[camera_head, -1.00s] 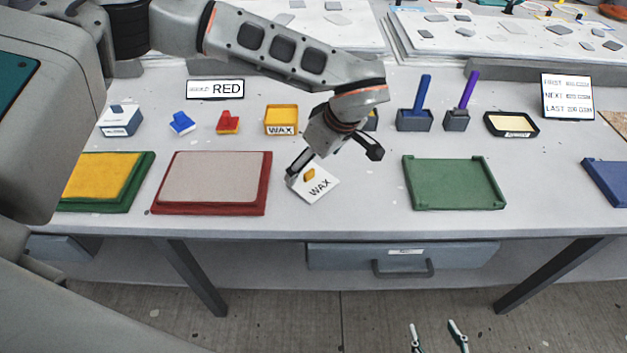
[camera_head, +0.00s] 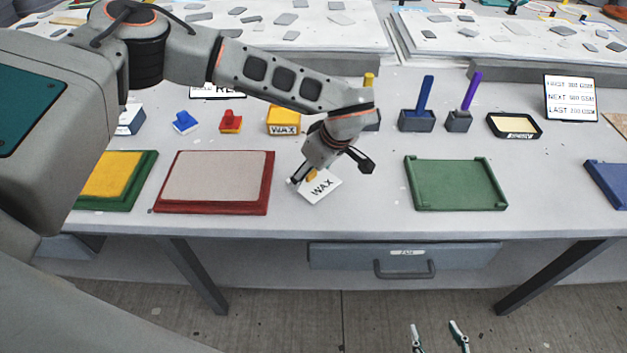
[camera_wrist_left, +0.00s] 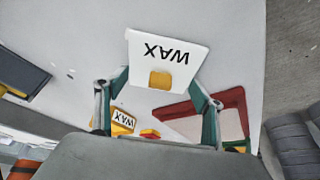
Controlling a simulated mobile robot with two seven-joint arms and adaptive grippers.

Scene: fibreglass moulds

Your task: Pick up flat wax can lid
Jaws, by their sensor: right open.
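The flat white wax can lid (camera_head: 323,188), with a yellow knob and black WAX lettering, lies on the table between the red-framed mould and the green mould. My left gripper (camera_head: 330,173) is open just above it, its fingers spread either side of the knob. In the left wrist view the lid (camera_wrist_left: 178,53) with its yellow knob lies ahead of the open left gripper (camera_wrist_left: 158,84). In that view no finger is closed on the knob. The yellow wax can (camera_head: 283,119) stands open further back. My right gripper (camera_head: 438,336) is open and empty at the bottom edge.
The red-framed mould (camera_head: 265,195) is left of the lid, the green mould (camera_head: 455,183) right. Blue (camera_head: 185,121) and red (camera_head: 231,120) small pieces, tools in grey holders (camera_head: 416,121) and a black tray (camera_head: 534,131) stand behind. Table before the lid is clear.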

